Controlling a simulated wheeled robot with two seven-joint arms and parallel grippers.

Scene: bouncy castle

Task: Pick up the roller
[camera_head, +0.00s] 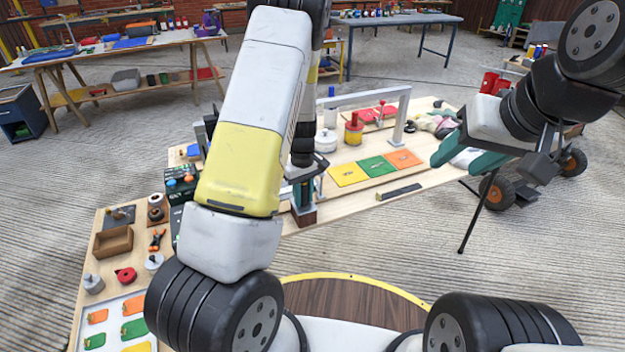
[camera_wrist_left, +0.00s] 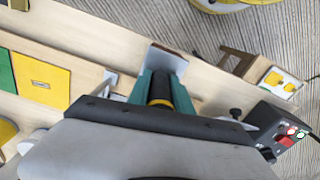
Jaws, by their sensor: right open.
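My left gripper (camera_wrist_left: 163,88) points down over the workbench. Its green fingers lie close on both sides of a black cylinder with a yellow band, which looks like the handle of the roller (camera_wrist_left: 160,90). A pale flat part shows just beyond the fingertips. In the head view my left arm hides most of this spot; a dark red block with a grey top (camera_head: 303,213) shows below the wrist. My right gripper (camera_head: 462,150) has green fingers spread apart, is empty, and hangs above the bench's right end.
Yellow, green and orange squares (camera_head: 376,166) lie on the bench (camera_head: 345,205). A grey frame (camera_head: 400,115), a red-and-yellow can (camera_head: 353,130) and a white pot (camera_head: 325,140) stand behind. A wooden box (camera_head: 113,242) and small parts fill the left side bench.

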